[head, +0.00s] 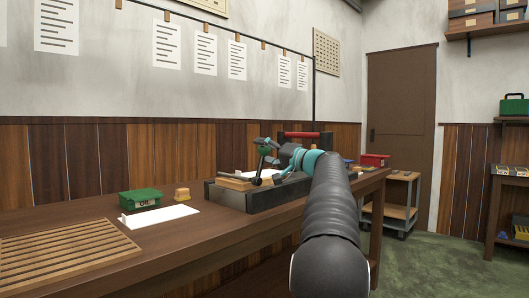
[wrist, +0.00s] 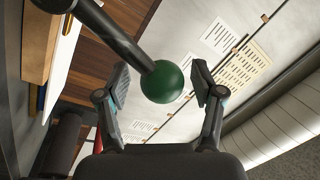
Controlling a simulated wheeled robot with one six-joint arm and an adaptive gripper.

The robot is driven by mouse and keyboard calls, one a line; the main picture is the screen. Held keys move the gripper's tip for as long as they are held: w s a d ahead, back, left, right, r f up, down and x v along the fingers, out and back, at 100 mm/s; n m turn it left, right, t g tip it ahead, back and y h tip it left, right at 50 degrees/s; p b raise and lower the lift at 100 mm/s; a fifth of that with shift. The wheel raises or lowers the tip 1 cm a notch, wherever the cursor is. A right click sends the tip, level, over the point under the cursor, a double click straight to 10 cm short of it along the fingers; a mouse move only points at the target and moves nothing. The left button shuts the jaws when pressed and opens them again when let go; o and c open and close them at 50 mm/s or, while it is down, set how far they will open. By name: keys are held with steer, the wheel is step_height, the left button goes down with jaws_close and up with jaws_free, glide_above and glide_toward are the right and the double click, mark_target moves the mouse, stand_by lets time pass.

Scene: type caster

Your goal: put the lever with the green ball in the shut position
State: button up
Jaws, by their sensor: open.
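The lever's green ball (wrist: 162,82) is large in the wrist view, at the end of a dark lever rod (wrist: 115,40) that comes in from the upper left. My gripper (wrist: 162,78) is open, with one finger on each side of the ball and gaps visible on both sides. In the head view the green ball (head: 265,151) shows small, just left of my gripper (head: 270,155), over the dark type caster (head: 232,197). My arm hides part of the machine. How deep the ball sits between the fingers is hard to tell.
The caster stands on a long wooden bench (head: 190,235). A green oil box (head: 140,199), a small yellow block (head: 182,194) and a white sheet (head: 160,216) lie to its left, with a slatted wooden rack (head: 70,250) nearer.

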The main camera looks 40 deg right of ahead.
steer(key=v, duration=1.2)
stand_by(0.3)
